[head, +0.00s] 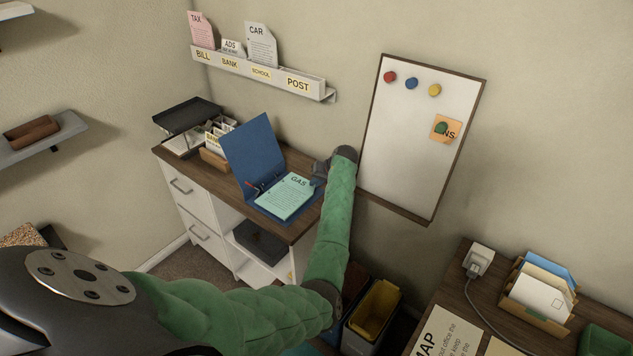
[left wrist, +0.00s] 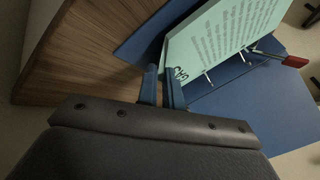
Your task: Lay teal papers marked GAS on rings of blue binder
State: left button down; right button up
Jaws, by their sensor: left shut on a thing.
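The teal papers marked GAS (head: 287,196) are over the right cover of the open blue binder (head: 253,150) on the wooden-topped cabinet. They also show in the left wrist view (left wrist: 220,40), with binder rings (left wrist: 243,56) at their edge. I cannot tell whether the rings pass through the papers. My left gripper (head: 319,180) is at the papers' far right corner, shut on them; its two blue fingers (left wrist: 163,85) show close together at that corner in the left wrist view. A red-tipped lever (left wrist: 295,61) stands by the rings. My right gripper is not in view.
A card box (head: 216,145) and black tray (head: 187,115) stand left of the binder. A wall rack (head: 262,75) with papers and a whiteboard (head: 410,130) are behind. Bins (head: 372,315) and another desk (head: 460,290) are to the right.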

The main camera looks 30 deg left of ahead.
pick_arm(q)
jog(key=shift+f, duration=0.3)
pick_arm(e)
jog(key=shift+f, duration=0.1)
pick_arm(q)
jog(key=c, duration=1.5)
grip_release()
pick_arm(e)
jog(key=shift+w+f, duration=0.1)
